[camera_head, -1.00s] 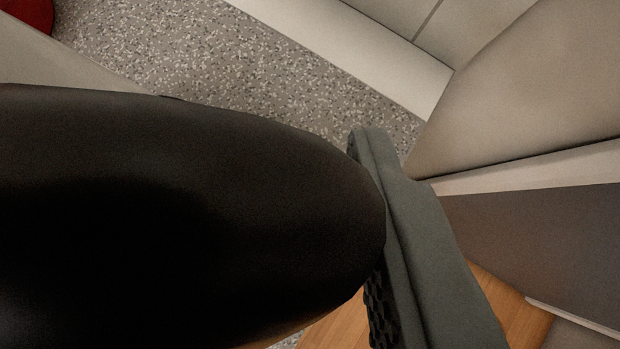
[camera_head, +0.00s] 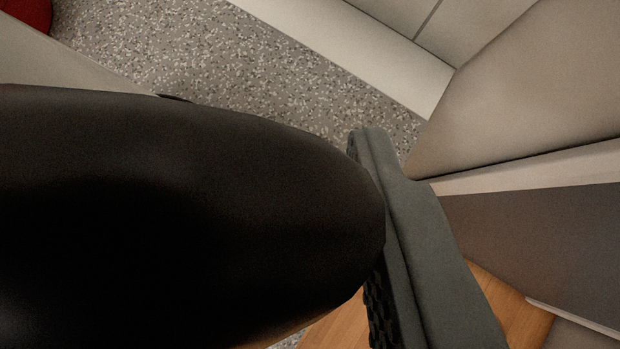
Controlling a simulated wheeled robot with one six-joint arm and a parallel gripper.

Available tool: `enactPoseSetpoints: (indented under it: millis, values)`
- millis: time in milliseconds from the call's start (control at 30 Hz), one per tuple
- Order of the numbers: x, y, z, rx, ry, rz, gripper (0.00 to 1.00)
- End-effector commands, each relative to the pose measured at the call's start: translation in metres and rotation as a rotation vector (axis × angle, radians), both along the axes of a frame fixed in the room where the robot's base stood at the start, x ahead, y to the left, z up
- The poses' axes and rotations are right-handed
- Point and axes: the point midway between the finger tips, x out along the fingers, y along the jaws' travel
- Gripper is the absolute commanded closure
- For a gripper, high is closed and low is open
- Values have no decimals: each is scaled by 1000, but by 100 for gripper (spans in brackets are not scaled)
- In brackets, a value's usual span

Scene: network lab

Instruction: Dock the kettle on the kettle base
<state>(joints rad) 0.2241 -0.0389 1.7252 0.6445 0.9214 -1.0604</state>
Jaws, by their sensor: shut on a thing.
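A large, smooth black rounded body, which looks like part of the kettle (camera_head: 190,215), fills the left and lower left of the camera view, very close to the lens. One dark grey finger of my gripper (camera_head: 405,235), with a ridged inner pad, presses against its right end. The other finger is hidden behind the black body. My gripper is shut on the kettle. The rest of the kettle and its underside are out of view. The kettle base is not in view.
Speckled grey floor (camera_head: 240,75) shows beyond the kettle. Pale panels (camera_head: 540,90) and a dark grey face (camera_head: 545,235) stand at the right. A wooden surface (camera_head: 510,310) shows at the bottom. A red object (camera_head: 25,12) is at the upper left corner.

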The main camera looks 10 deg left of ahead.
Motion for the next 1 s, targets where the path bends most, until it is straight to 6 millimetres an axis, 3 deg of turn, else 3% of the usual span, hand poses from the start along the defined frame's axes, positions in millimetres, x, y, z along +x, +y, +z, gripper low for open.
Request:
enactPoseSetpoints:
  millis: [733,767,800,1000]
  values:
    - [0,0,-8,0,-2,-1,100]
    - [0,0,-9,0,-2,-1,77]
    - [0,0,-9,0,-2,-1,70]
    - [0,0,-9,1,-1,0,70]
